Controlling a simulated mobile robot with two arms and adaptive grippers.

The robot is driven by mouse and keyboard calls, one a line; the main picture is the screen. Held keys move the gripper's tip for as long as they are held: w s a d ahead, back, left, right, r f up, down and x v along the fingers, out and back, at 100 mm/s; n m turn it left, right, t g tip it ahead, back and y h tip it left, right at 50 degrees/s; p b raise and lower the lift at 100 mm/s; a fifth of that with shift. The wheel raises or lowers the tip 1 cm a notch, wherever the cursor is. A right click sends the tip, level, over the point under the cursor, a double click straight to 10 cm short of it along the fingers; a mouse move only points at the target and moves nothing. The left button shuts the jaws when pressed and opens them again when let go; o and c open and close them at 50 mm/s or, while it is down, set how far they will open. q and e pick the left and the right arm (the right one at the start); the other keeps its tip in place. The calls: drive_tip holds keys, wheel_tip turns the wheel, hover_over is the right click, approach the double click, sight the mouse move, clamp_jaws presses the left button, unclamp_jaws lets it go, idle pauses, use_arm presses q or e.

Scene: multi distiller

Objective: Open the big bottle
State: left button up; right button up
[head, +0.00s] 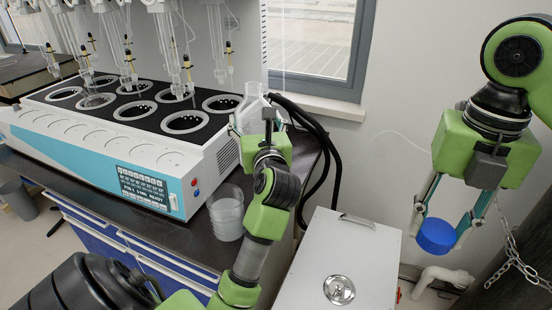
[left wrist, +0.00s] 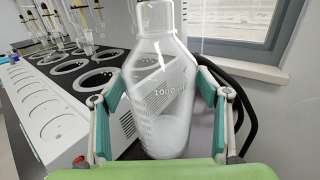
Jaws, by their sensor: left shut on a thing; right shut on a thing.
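The big bottle (left wrist: 160,110) is clear glass with a "1000" mark, a narrow neck and some white content at its bottom. In the left wrist view it stands upright between the fingers of my left gripper (left wrist: 165,145), which is shut on it. In the head view the bottle (head: 249,100) shows partly behind that gripper (head: 246,122), and no cap is seen on it. My right gripper (head: 437,232) hangs at the right, well apart from the bottle, shut on a round blue cap (head: 436,237).
The multi distiller (head: 160,125) with several ringed openings and hanging glassware fills the left of the dark bench. Stacked clear beakers (head: 226,215) stand beside my left arm. A white box with a handle (head: 340,262) is below, between my arms. A chain hangs at the right.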

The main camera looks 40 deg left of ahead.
use_arm(q)
drive_tip(key=shift+w+a, duration=0.25)
drive_tip(key=shift+a, duration=0.1)
drive_tip(key=w+a+f, duration=0.6)
drive_tip(key=w+f, duration=0.5)
drive_tip(key=f, duration=0.1)
drive_tip(key=shift+a+f+b, duration=0.2)
drive_tip(key=shift+b, duration=0.15)
drive_tip(key=shift+s+f, duration=0.1)
drive_tip(key=o, duration=1.8)
drive_tip(key=shift+f, duration=0.25)
drive_tip(key=o, duration=0.4)
drive_tip(key=shift+d+r, duration=0.1)
